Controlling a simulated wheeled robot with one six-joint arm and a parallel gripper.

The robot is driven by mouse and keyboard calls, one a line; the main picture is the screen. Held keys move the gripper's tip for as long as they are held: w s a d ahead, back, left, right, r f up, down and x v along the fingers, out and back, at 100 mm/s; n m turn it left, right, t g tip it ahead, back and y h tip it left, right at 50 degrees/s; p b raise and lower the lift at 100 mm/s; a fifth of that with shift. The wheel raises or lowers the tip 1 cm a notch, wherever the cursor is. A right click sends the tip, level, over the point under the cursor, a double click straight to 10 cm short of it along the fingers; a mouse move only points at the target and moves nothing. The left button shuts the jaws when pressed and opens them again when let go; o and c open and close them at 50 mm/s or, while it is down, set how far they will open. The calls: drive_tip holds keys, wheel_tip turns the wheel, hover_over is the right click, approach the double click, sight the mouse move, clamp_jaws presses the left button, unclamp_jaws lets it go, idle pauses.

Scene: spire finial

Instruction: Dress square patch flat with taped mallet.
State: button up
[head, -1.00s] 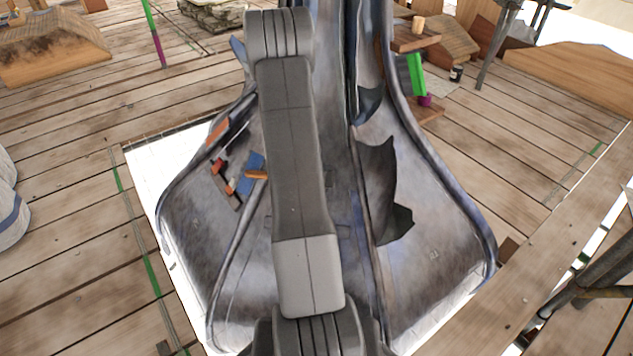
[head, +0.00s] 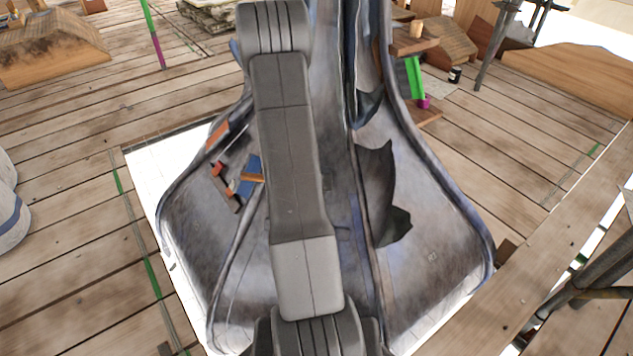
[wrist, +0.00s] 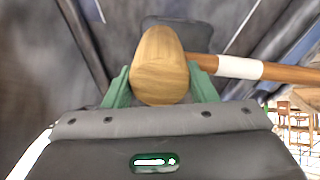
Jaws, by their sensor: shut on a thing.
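In the wrist view a mallet with a pale wooden head (wrist: 160,65) sits between the green fingers of my gripper (wrist: 160,88). The gripper is shut on the mallet. Its brown handle points right and carries a band of white tape (wrist: 240,68). A dark grey piece with rounded corners (wrist: 195,36) shows just behind the mallet head; I cannot tell whether it is the square patch or whether the mallet touches it. In the head view my arm hides the gripper and mallet.
The flared grey metal spire (head: 420,230) fills the middle. Curled dark sheet flaps (head: 373,180) stick out on its right side. Small tools with a blue piece (head: 249,176) rest on its left side.

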drive_tip(key=shift+s+r, duration=0.15)
drive_tip(key=shift+r, duration=0.1)
drive_tip(key=shift+f, duration=0.1)
drive_tip(key=b+x, duration=0.1)
drive_tip(key=x, duration=0.3)
drive_tip(key=shift+f, duration=0.2)
drive_tip(key=shift+r, duration=0.15)
drive_tip(key=shift+c, duration=0.7)
drive_tip(key=shift+r, duration=0.1)
drive_tip(key=shift+p+v, duration=0.8)
drive_tip(key=shift+v, duration=1.15)
